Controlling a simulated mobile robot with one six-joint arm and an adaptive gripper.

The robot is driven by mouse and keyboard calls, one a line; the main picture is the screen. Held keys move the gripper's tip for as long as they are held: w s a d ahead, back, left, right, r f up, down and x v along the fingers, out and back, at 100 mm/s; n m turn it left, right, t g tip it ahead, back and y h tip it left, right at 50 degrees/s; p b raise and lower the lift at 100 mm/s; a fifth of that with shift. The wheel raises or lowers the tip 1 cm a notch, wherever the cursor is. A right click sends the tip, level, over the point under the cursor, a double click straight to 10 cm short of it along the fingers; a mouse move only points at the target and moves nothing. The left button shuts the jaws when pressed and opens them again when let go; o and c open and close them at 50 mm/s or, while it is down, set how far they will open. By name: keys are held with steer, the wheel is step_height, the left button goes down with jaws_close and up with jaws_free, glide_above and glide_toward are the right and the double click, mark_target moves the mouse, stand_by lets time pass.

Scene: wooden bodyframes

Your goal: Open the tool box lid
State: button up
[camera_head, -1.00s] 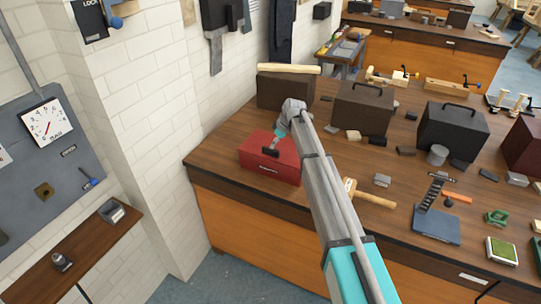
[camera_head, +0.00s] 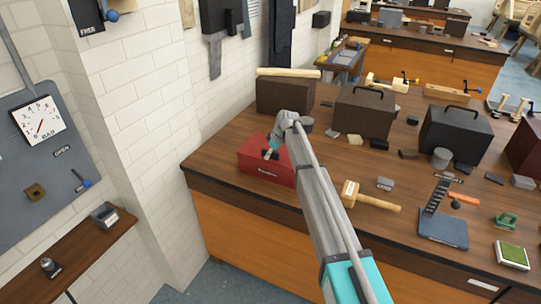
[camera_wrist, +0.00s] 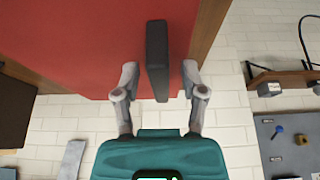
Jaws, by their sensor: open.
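The red tool box (camera_head: 262,171) sits near the left end of the wooden workbench, and its lid looks closed. In the wrist view the red lid (camera_wrist: 90,45) fills the upper left. The dark handle (camera_wrist: 157,55) stands out from it. My gripper (camera_wrist: 160,72) is open, with one finger on each side of the handle's near end. I cannot tell whether the fingers touch the handle. In the head view my gripper (camera_head: 270,154) is over the top of the red box, and my arm hides part of the box's right side.
A brown box (camera_head: 285,96) stands behind the red one with a pale wooden piece on top. A wooden mallet (camera_head: 370,198) lies to the right of my arm. More dark boxes (camera_head: 455,130) and small tools cover the bench. A white brick wall is at left.

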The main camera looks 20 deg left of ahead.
jaws_close()
steer(key=shift+r, duration=0.2)
stand_by(0.4)
